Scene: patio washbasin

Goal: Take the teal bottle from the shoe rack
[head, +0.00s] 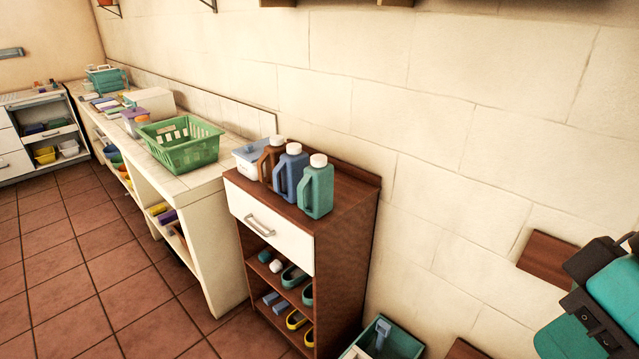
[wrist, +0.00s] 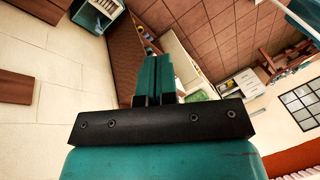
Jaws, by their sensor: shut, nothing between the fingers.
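The teal bottle (head: 316,188) stands upright with a white cap on the brown top of the shoe rack (head: 345,200), at its front right corner. A blue bottle (head: 289,172) and a brown bottle (head: 270,158) stand in a row to its left, close together. The rack has a white drawer, shut, and open shelves with shoes below. My gripper (wrist: 153,62) shows in the wrist view with its teal fingers together and nothing between them. In the head view my arm is at the lower right, well apart from the rack and bottle.
A green basket (head: 180,148) stands on the counter to the left. A green bin (head: 385,338) stands on the floor right of the rack. The tiled floor (head: 90,270) at left is clear.

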